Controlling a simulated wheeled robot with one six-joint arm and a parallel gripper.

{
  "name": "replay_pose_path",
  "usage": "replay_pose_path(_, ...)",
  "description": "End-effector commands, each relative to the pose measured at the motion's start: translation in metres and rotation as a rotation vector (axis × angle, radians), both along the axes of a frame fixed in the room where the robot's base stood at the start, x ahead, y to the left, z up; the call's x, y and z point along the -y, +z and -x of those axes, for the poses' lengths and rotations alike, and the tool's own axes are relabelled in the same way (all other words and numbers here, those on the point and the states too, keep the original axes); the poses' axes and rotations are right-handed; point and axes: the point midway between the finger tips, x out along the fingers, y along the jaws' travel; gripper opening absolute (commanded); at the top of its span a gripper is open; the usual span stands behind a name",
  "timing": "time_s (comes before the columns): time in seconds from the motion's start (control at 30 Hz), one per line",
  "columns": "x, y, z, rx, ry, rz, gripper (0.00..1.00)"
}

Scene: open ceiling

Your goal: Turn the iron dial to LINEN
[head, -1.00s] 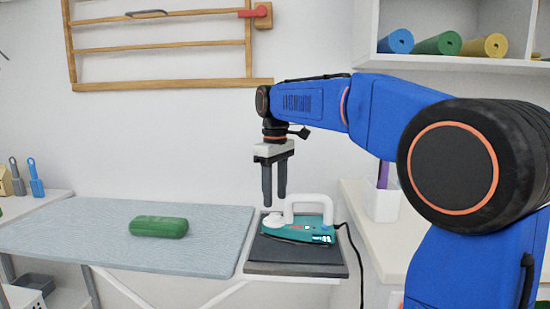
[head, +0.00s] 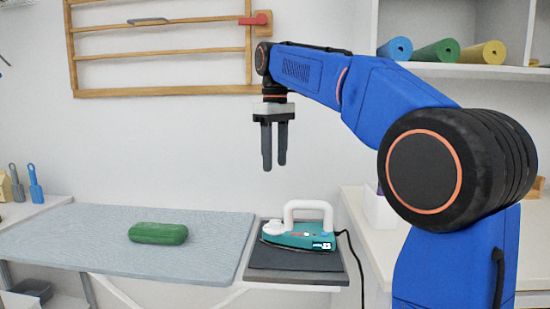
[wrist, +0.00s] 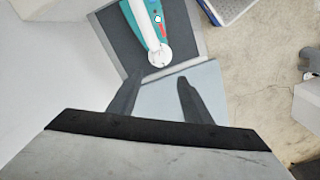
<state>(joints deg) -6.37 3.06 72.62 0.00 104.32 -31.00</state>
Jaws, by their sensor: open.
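The teal iron (head: 298,235) with a white handle rests on a dark pad at the right end of the ironing board. Its round white dial (head: 273,228) is at its left end, and a small lit display is on its right side. In the wrist view the iron (wrist: 142,28) lies beyond the fingertips, with the white dial (wrist: 159,57) nearest to them. My gripper (head: 274,168) hangs pointing down above the iron's dial end, well clear of it. Its two fingers (wrist: 160,77) are apart with nothing between them. The dial's markings are too small to read.
A green case (head: 158,233) lies on the grey ironing board (head: 80,235), left of the iron. The iron's black cord runs down at the right. A white counter (head: 365,235) stands to the right. A wooden wall rack (head: 160,91) is behind my gripper.

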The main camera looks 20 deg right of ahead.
Motion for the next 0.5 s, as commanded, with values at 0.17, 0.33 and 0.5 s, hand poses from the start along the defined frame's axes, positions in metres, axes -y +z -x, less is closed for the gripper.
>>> replay_pose_path(0.17,-0.0004,-0.0002,0.0004,0.001,0.020,0.002,0.45)
replay_pose_path(0.33,-0.0025,-0.0006,0.0025,0.009,0.167,0.009,0.45)
replay_pose_path(0.5,-0.0033,-0.0052,0.0029,0.013,0.242,0.014,0.45)
